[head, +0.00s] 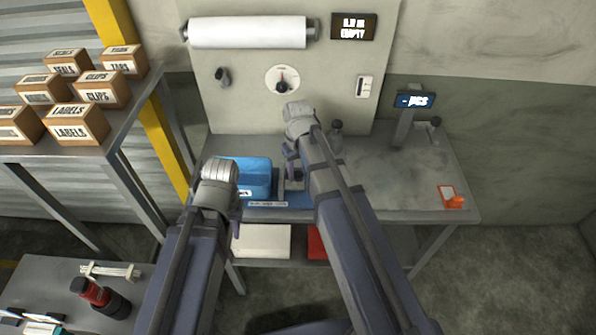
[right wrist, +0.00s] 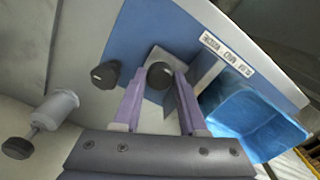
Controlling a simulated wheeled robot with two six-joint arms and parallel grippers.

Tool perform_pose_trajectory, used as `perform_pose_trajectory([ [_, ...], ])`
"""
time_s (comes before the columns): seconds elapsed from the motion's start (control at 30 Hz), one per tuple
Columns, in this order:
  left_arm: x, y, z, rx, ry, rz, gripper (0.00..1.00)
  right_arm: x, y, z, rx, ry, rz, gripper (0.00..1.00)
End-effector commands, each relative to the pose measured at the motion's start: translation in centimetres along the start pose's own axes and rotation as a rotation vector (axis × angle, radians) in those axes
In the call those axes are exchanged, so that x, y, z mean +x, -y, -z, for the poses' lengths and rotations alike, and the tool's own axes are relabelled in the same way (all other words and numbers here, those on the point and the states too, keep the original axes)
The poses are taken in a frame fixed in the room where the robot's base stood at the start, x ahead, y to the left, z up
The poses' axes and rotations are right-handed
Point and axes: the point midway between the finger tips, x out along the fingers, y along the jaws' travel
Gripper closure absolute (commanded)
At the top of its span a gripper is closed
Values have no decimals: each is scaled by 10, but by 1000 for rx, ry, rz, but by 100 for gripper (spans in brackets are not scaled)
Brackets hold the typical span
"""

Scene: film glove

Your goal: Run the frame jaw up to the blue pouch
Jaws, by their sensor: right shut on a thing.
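The blue pouch (head: 248,176) lies on the bench, left of my right gripper. In the right wrist view the pouch (right wrist: 250,118) is an open-looking blue shape at the right. The frame jaw, a grey block (right wrist: 158,54) with a round black knob (right wrist: 160,75), stands on a blue plate (right wrist: 150,22). My right gripper (right wrist: 160,78) is shut on the jaw's knob, one finger on each side. A gap shows between jaw and pouch. In the head view my right arm partly hides the jaw. My left gripper (head: 236,218) hangs at the bench's front edge, fingers unclear.
A labelled strip (head: 268,204) runs along the plate's front. A second black knob (right wrist: 104,74) is beside the jaw. A scale display (head: 415,100) and an orange item (head: 452,197) are at the right of the bench. A roll (head: 248,32) hangs on the back panel.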

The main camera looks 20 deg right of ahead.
Motion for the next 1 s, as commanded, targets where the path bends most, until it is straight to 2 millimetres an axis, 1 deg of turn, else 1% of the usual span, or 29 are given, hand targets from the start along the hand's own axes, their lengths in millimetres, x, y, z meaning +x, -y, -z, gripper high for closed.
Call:
perform_pose_trajectory([
  [0.53, 0, 0, 0, 0, 0, 0, 67, 0, 1, 1, -1, 0, 0, 100],
  [0.67, 0, 0, 0, 0, 0, 0, 67, 0, 13, 8, -3, 0, 0, 100],
  [0.83, 0, 0, 0, 0, 0, 0, 67, 0, 39, 22, -4, 0, 0, 100],
  [0.9, 0, 0, 0, 0, 0, 0, 67, 0, 43, 23, -1, 0, 0, 100],
  [1.0, 0, 0, 0, 0, 0, 0, 67, 0, 43, 22, 0, -1, 1, 100],
])
